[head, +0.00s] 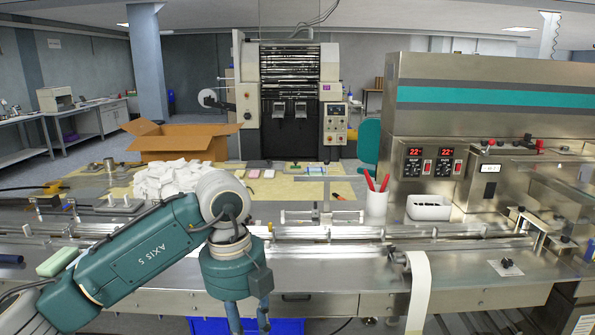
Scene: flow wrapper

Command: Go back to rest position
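My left arm comes in from the left and bends down at the wrist. My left gripper (248,318) points down in front of the machine's front edge, near the bottom of the view. Its two fingers are apart, with nothing seen between them. My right arm and gripper are not in view.
The steel flow wrapper (490,100) stands at the right, its bed (330,262) running across the view. A white film strip (419,290) hangs over the front. Behind are a white pile (175,180), an open cardboard box (180,142), a cup (376,205) and a white bin (429,208).

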